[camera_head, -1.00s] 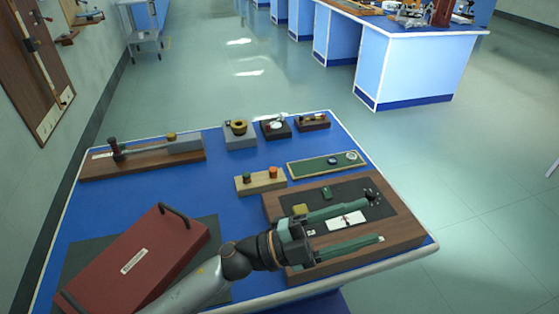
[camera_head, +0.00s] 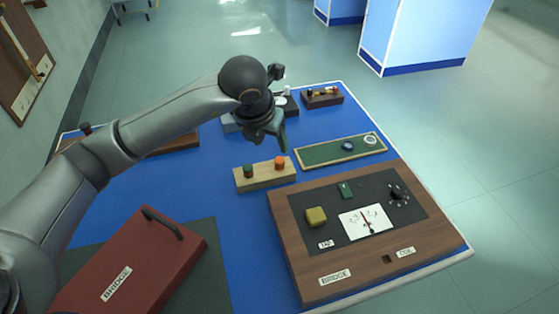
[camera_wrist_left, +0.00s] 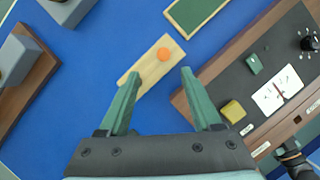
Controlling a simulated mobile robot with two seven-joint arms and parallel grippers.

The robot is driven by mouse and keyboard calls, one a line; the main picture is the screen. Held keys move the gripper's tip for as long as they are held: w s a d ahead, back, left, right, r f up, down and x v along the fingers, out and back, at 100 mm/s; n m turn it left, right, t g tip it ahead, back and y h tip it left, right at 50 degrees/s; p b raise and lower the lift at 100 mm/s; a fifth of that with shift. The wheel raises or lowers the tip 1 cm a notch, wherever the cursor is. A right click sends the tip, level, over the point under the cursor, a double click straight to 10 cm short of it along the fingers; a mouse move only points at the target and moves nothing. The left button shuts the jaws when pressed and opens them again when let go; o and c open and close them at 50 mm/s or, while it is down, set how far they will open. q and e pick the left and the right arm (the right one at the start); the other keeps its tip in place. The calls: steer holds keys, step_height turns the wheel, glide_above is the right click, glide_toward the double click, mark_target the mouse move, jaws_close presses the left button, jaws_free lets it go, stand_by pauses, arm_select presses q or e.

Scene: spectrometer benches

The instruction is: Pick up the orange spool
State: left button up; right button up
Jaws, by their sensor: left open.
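The orange spool (camera_head: 280,162) stands upright at the right end of a small pale wooden block (camera_head: 265,184). A dark green spool (camera_head: 248,171) stands at the block's left end. My left gripper (camera_head: 284,144) is above and just behind the block, pointing down, with nothing between its fingers. In the left wrist view the open green fingers (camera_wrist_left: 161,74) lie either side of the block, and the orange spool (camera_wrist_left: 165,54) shows beyond the gap between the tips, apart from them. The green spool is not visible there. My right gripper is not seen.
A dark red case (camera_head: 130,270) is at front left. Small instruments, including a brown one (camera_head: 322,98), stand at the back.

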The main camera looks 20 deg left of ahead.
mark_target(279, 160)
arm_select(q)
steer(key=x, duration=0.9)
steer(key=shift+d+f+p, duration=0.3)
steer(key=shift+p, duration=0.05)
jaws_close()
